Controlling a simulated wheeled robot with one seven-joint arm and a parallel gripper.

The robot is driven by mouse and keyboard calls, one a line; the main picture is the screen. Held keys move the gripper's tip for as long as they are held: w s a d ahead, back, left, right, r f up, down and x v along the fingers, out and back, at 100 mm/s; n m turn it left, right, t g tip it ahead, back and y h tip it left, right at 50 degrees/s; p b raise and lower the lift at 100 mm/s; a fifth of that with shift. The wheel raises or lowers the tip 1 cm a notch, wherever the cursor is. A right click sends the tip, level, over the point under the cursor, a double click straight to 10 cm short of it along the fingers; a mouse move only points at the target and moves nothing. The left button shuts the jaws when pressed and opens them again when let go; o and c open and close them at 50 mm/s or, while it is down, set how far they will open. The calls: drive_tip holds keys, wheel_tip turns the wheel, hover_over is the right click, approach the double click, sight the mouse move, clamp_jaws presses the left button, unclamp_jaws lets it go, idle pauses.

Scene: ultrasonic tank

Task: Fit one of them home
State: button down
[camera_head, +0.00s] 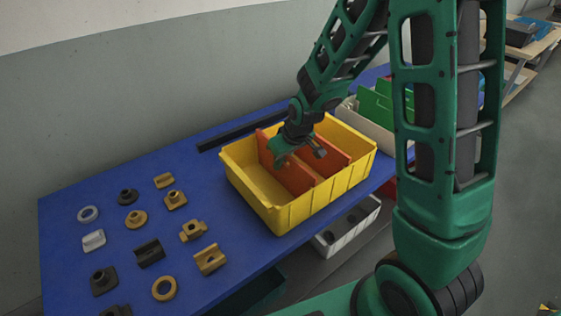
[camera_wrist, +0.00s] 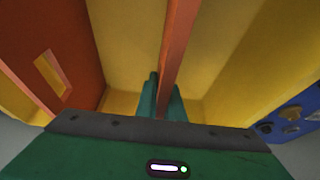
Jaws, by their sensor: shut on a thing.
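The yellow bin (camera_head: 315,208) stands on the blue table with two orange dividers in it. My gripper (camera_head: 283,160) is over the bin, shut on the left orange divider (camera_head: 292,176). In the wrist view my gripper's fingers (camera_wrist: 163,98) pinch this held divider (camera_wrist: 178,45) from both sides. The other divider (camera_head: 335,155) stands to its right; in the wrist view it is on the left and shows a slot (camera_wrist: 70,50). The held divider is upright, lengthwise between the bin walls. Its lower edge is hidden, so I cannot tell whether it is seated.
Several small brown, black and grey parts, such as a ring (camera_head: 164,288) and a block (camera_head: 210,259), lie on the blue table (camera_head: 75,250) left of the bin. A pale bin with green dividers (camera_head: 372,105) stands behind right. A white container (camera_head: 345,228) is below the table edge.

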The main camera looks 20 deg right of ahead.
drive_tip(key=c, duration=1.8)
unclamp_jaws()
drive_tip(key=v, duration=1)
drive_tip(key=shift+s+r, duration=0.1)
drive_tip(key=shift+r, duration=0.25)
drive_tip(key=s+d+r+m+g+h, duration=0.1)
drive_tip(key=s+d+r+m, duration=0.15)
drive_tip(key=s+d, duration=0.45)
drive_tip(key=s+d+r+m+g+h, duration=0.1)
drive_tip(key=s+d+r+m, duration=0.15)
drive_tip(key=s+d, duration=0.4)
drive_tip(key=s+d+m+g, duration=0.2)
drive_tip(key=s+m, duration=0.3)
drive_tip(key=s, duration=1)
drive_tip(key=shift+s+d+r+y, duration=0.15)
drive_tip(key=shift+d+r+y, duration=0.25)
drive_tip(key=shift+d, duration=0.3)
